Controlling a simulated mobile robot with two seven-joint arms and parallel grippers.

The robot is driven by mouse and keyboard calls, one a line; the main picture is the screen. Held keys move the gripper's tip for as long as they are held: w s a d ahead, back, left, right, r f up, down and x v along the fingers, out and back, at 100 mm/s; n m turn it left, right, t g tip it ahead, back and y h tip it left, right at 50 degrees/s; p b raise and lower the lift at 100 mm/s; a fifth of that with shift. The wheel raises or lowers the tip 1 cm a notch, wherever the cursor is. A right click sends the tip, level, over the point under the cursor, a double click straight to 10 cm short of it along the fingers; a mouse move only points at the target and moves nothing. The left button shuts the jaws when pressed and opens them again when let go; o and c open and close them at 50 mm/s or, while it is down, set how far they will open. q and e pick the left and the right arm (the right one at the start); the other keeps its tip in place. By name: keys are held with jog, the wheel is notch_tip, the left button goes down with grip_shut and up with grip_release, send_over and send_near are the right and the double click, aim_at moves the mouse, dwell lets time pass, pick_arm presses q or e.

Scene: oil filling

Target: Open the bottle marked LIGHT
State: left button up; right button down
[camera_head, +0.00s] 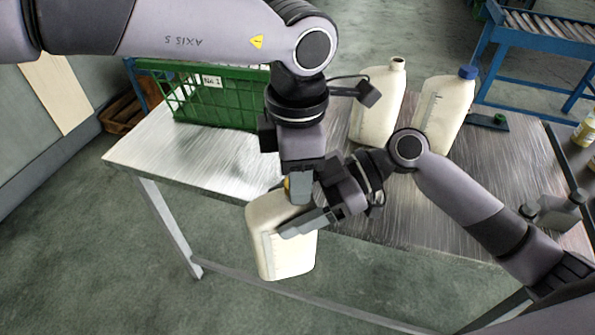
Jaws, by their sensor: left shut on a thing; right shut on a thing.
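A white jug (282,245) is held in the air at the table's front edge, slightly tilted. A bit of its yellow cap (287,184) shows; the rest of its top is hidden behind my grippers. My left gripper (295,184) points down from above and is shut at the cap. My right gripper (308,222) comes from the right and is shut on the jug's body, one finger lying across its front. Two more white jugs stand on the table: one with an open neck (377,108) and one with a blue cap (443,112). I cannot read LIGHT on any jug.
The metal table (190,150) carries a green crate (215,98) at its back left. A small dark piece with a green top (497,120) lies at the right. A yellowish bottle (585,132) is at the far right edge. A blue roller conveyor (540,45) stands behind.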

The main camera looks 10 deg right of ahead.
pick_arm(q)
jog(key=n, duration=0.6)
jog(key=o, duration=1.2)
jog(key=shift+c, duration=0.2)
jog(key=shift+r, duration=0.1)
